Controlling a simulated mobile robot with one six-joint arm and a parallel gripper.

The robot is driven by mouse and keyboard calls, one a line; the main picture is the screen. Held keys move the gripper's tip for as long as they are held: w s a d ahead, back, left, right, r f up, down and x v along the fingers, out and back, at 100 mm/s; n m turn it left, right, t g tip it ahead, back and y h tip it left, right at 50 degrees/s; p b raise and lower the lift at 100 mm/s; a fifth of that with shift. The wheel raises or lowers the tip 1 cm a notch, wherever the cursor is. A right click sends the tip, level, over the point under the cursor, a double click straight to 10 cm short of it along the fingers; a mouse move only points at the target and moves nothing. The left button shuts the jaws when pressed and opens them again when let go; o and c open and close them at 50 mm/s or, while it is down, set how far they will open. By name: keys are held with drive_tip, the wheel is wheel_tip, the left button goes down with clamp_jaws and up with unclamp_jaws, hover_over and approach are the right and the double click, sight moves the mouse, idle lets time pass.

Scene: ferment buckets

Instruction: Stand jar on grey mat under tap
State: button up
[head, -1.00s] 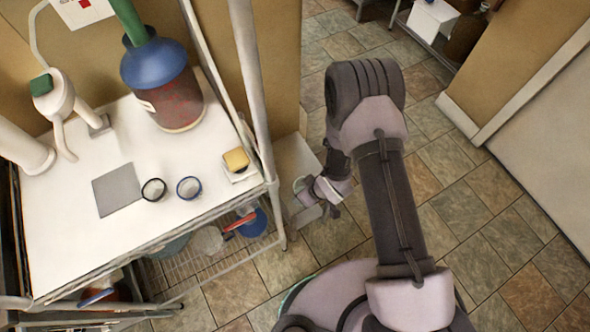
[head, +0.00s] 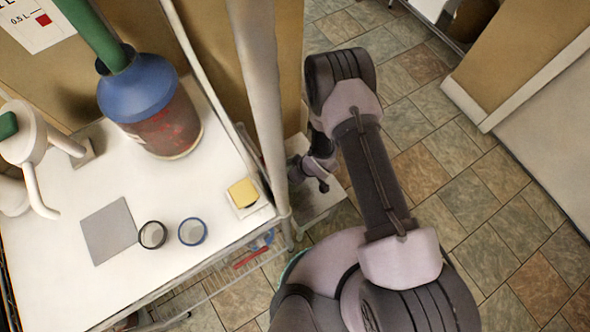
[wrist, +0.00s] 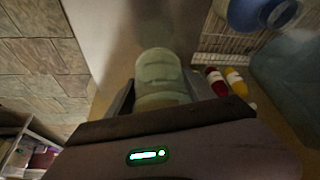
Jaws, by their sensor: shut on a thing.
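A pale green, see-through jar (wrist: 160,72) sits between the two fingers of my gripper (wrist: 160,95) in the wrist view; the gripper is shut on it. In the head view my gripper (head: 320,172) is low to the right of the rack, beyond its upright post, and the jar cannot be made out there. The square grey mat (head: 108,231) lies flat and bare on the white top at the left. The white tap (head: 30,150) with a green handle stands behind the mat's left side, its spout hanging down. My gripper is well apart from mat and tap.
Two round cups or rings, one black-rimmed (head: 152,235) and one blue-rimmed (head: 192,231), stand right of the mat. A blue-topped bucket (head: 155,110) stands behind. A yellow sponge (head: 243,192) is at the right edge. A white post (head: 257,90) rises between rack and arm.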

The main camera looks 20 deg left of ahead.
wheel_tip(320, 180, down, 5)
drive_tip(key=shift+r+b, duration=0.2)
drive_tip(key=shift+b, duration=0.5)
drive_tip(key=shift+f, duration=0.2)
drive_tip(key=o, duration=1.7)
drive_tip(key=shift+r, duration=0.1)
